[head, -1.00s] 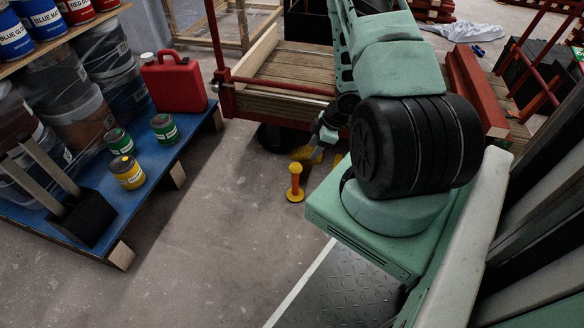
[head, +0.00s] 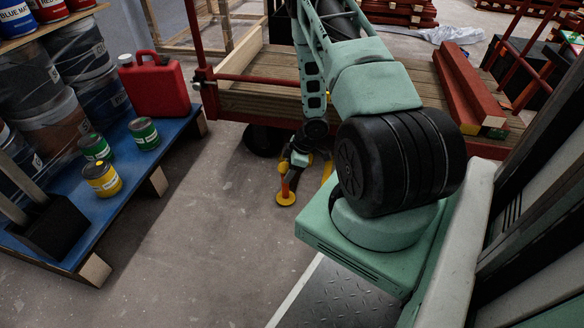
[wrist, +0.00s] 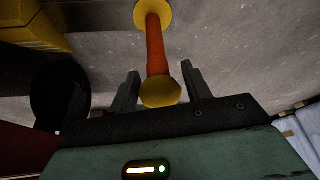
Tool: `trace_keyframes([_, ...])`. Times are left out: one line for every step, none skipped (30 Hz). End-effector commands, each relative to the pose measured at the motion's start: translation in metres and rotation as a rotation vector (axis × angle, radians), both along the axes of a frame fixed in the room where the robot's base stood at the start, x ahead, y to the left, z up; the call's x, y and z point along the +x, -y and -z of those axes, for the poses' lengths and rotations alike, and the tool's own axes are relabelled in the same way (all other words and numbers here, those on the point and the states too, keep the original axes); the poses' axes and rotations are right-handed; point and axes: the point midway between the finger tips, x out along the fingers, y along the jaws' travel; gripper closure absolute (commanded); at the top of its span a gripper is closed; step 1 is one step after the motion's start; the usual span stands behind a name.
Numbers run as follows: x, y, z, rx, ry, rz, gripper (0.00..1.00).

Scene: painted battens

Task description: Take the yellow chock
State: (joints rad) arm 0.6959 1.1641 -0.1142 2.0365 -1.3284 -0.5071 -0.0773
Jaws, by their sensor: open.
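An orange post with a yellow round base and yellow knob (head: 286,188) stands on the floor by the cart. In the wrist view, the orange post (wrist: 156,45) lies between the fingers of my gripper (wrist: 160,70). The fingers are open, with a gap on each side of it. In the head view my gripper (head: 291,169) is at the top of the post and covers part of it. A yellow block, apparently the chock (wrist: 35,28), is at upper left in the wrist view. In the head view only a yellow piece (head: 328,170) shows, partly hidden by my arm.
A wooden cart with red rails (head: 262,94) stands behind the post, with a dark wheel (wrist: 60,97) close by. A blue pallet (head: 135,178) holds paint cans and a red canister (head: 158,86) at left. The floor between pallet and post is clear.

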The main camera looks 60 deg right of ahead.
Motion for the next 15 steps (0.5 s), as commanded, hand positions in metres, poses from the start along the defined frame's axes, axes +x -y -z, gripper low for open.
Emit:
trace_keyframes([0.002, -0.001, 0.011, 0.000, 0.000, -0.001, 0.52])
trace_keyframes([0.003, -0.001, 0.014, 0.000, 0.000, -0.001, 0.52])
trace_keyframes([0.005, -0.002, 0.019, 0.000, 0.000, -0.001, 0.52])
trace_keyframes([0.006, -0.002, 0.022, 0.000, 0.000, -0.001, 0.52])
trace_keyframes([0.008, -0.003, 0.025, 0.000, 0.000, -0.001, 0.52])
trace_keyframes([0.009, -0.004, 0.031, 0.000, 0.000, -0.001, 0.52])
trace_keyframes([0.011, -0.006, 0.034, 0.000, 0.000, -0.001, 0.52])
trace_keyframes([0.012, -0.006, 0.037, 0.000, 0.000, -0.001, 0.52])
trace_keyframes([0.013, -0.007, 0.039, 0.000, 0.000, -0.001, 0.52])
trace_keyframes([0.013, -0.008, 0.040, 0.000, 0.000, -0.001, 0.52])
trace_keyframes([0.014, -0.008, 0.041, 0.000, 0.000, -0.001, 0.52])
trace_keyframes([0.014, -0.008, 0.041, 0.000, 0.000, 0.000, 0.52])
trace_keyframes([0.014, -0.008, 0.040, 0.000, 0.000, 0.000, 0.52])
trace_keyframes([0.014, -0.008, 0.039, 0.000, 0.000, 0.000, 0.52])
trace_keyframes([0.014, -0.008, 0.039, 0.000, 0.000, 0.000, 0.52])
